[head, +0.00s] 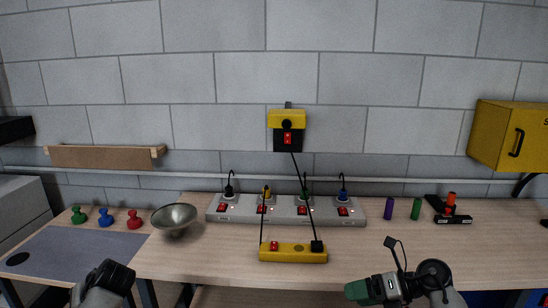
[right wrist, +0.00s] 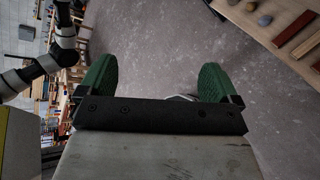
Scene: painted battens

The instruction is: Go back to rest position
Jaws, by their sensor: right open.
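My right gripper (head: 358,291) is low in the head view, in front of the table's front edge, with its green finger pads turned to the left. In the right wrist view its two green fingers (right wrist: 155,84) stand wide apart with nothing between them but grey floor. My left arm shows only as a grey and black link at the bottom left of the head view. The left gripper itself is not in sight.
The wooden table (head: 200,262) carries a grey power strip (head: 330,215), a yellow socket block (head: 285,256), a metal bowl (head: 174,217) and several small coloured pieces. A yellow cabinet (head: 500,130) hangs at right. Brown battens (right wrist: 288,28) lie at the wrist view's upper right.

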